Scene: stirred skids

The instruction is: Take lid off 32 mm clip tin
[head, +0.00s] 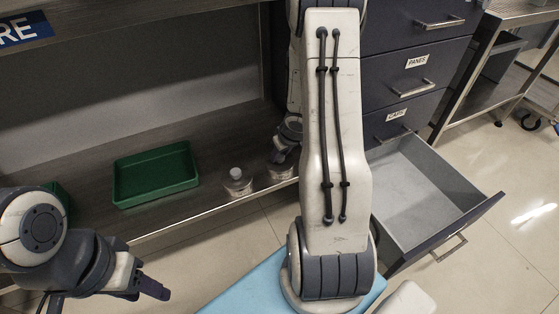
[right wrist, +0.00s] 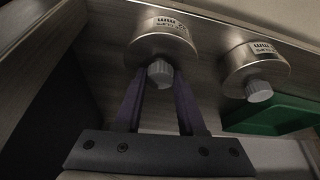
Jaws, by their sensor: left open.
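In the right wrist view, two round metal tins with grey knobs on their lids show, the left tin (right wrist: 160,40) and the right tin (right wrist: 255,68). Their labels are upside down there; both seem to end in "mm", but I cannot read the numbers surely. My right gripper (right wrist: 160,78) has its fingers on either side of the left tin's knob (right wrist: 160,73); whether they press on it I cannot tell. In the head view my right gripper (head: 284,148) is over one tin (head: 282,171), beside the other tin (head: 238,186). My left gripper (head: 150,288) is open and empty, low at the left.
A green tray (head: 155,201) lies on the shelf (head: 215,205) left of the tins. A drawer (head: 425,195) stands open at the right and looks empty. A light blue surface (head: 245,290) is below my right arm, which hides part of the shelf's right end.

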